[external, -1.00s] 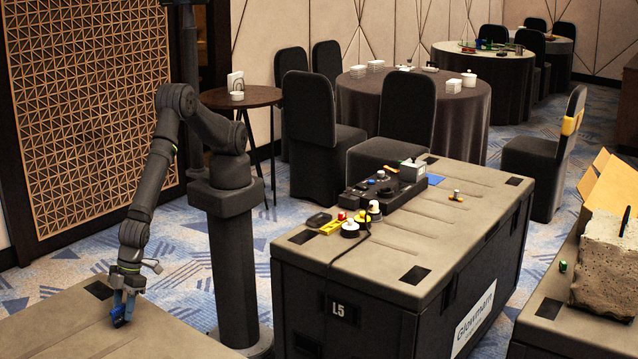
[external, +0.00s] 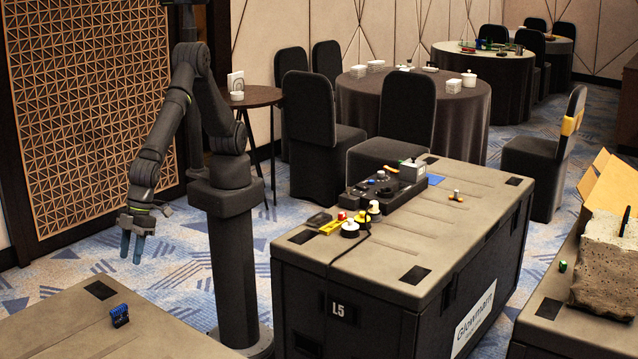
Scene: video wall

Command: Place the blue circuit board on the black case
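A small blue board with dark parts (external: 119,315), which looks like the circuit board, rests on the grey-brown top of a case (external: 60,335) at the lower left. My gripper (external: 132,246) hangs above and beyond it, fingers pointing down. Its two blue fingertips are apart with nothing seen between them. The gripper does not touch the board. A larger black case with a grey-brown top (external: 440,225) and the mark L5 stands in the middle.
The middle case bears a black control panel (external: 385,188), yellow and white knobs, a cable, a flat blue piece (external: 434,180) and a small orange-and-black item (external: 456,196). A rough stone block (external: 605,262) stands at the right. The left case top is mostly clear.

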